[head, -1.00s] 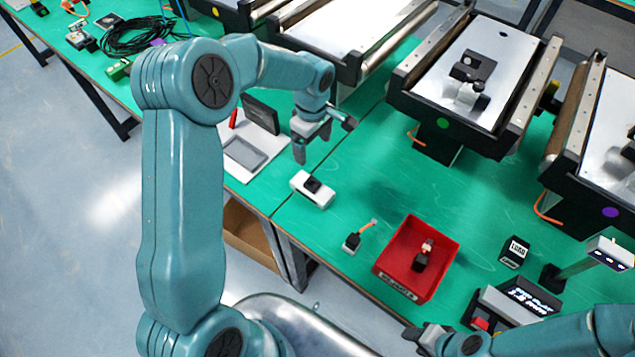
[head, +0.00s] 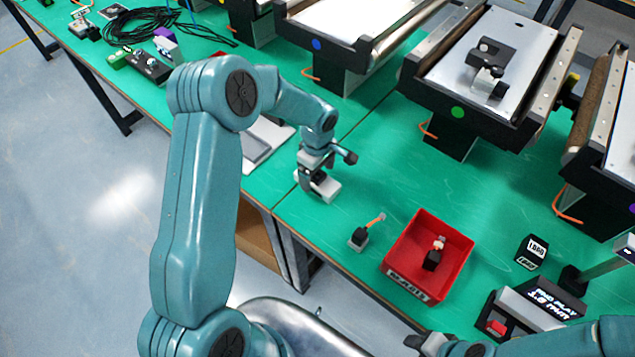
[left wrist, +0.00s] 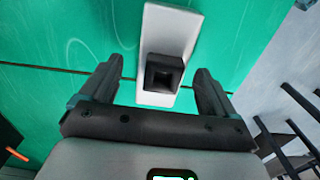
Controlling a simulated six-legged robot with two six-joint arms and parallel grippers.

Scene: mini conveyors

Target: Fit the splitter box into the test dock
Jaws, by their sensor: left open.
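A white block with a black square hollow piece on top, which looks like the splitter box, lies on the green table; its end shows in the head view (head: 328,189). It also shows in the left wrist view (left wrist: 157,95). My left gripper (head: 318,178) is open over it, with one finger on each side of the block in the left wrist view (left wrist: 160,75). Whether the fingers touch it I cannot tell. A white plate with a grey recess, probably the test dock (head: 278,131), is partly hidden behind my left arm. My right gripper (head: 430,342) is at the bottom edge, its jaws unclear.
A red bin (head: 402,283) with a small black part inside stands to the right, beside a small black piece with an orange lead (head: 359,238). A black labelled cube (head: 531,250) and a display box (head: 545,303) stand farther right. Conveyors (head: 455,125) line the back.

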